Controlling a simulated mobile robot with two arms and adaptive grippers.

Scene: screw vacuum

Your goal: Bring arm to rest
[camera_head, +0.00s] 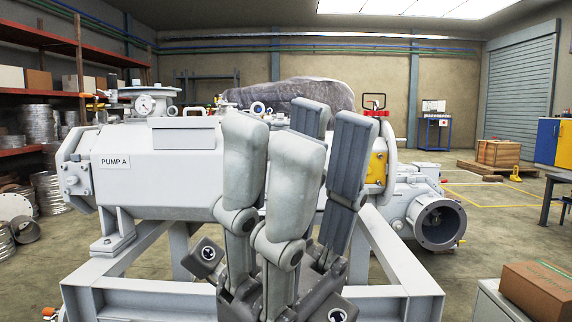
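My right gripper (299,128) stands upright in the middle of the head view, close to the camera. Its light grey and dark grey fingers point up. The fingers are apart, and I see nothing held between them. It stands in front of the grey vacuum pump (150,172), labelled PUMP A, and hides part of the pump's middle and right side. I cannot tell how far it is from the pump. My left gripper is not in this view.
The pump rests on a grey metal frame (128,292). A cardboard box (540,290) is at the near right. Shelves (40,92) line the left. Open floor lies to the right.

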